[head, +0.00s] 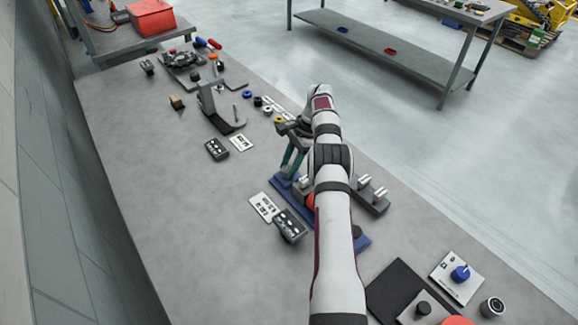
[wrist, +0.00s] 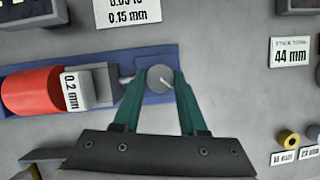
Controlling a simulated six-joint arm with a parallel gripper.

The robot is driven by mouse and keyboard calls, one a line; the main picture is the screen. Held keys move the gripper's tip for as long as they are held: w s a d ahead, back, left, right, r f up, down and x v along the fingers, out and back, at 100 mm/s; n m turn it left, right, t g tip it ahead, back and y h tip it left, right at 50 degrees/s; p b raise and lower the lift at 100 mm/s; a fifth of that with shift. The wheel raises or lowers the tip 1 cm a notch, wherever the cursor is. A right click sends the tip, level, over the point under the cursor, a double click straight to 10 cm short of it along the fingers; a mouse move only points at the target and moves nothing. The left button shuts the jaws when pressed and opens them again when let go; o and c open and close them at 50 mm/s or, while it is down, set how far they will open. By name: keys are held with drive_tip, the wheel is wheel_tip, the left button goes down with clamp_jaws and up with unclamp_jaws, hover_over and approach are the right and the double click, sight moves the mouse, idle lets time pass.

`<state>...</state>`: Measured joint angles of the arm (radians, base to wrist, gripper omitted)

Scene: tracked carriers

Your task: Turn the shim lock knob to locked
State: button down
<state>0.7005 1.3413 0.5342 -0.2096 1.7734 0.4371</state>
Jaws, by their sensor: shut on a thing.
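In the wrist view a round grey knob (wrist: 160,76) with a short pale line on its top sits near the right end of a blue base (wrist: 150,53). My gripper (wrist: 160,80) is shut on this knob, with one green finger at its left and one at its right. The pale line slants down and right. Left of the knob are a grey block (wrist: 100,85) with a 0.2 mm label and a red cylinder (wrist: 30,92). In the head view my gripper (head: 290,172) is over the blue base (head: 359,241); my arm hides the knob and much of the fixture.
A label card (head: 263,206) and a dark box (head: 290,226) lie left of the fixture. A grey stand (head: 207,97) is farther back. A plate with a blue knob (head: 460,273) is at front right. The table's left side is clear.

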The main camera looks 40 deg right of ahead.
sight(285, 172)
drive_tip(key=shift+a, duration=0.1)
drive_tip(key=shift+c, duration=2.2)
unclamp_jaws()
drive_tip(key=r, duration=0.3)
drive_tip(key=s+r, duration=0.1)
drive_tip(key=r, duration=0.1)
drive_tip(key=shift+d, duration=0.35)
drive_tip(key=s+d+r, duration=0.4)
drive_tip(key=s+r, duration=0.2)
drive_tip(key=s, duration=0.3)
drive_tip(key=shift+s+d, duration=0.2)
drive_tip(key=shift+d, duration=0.15)
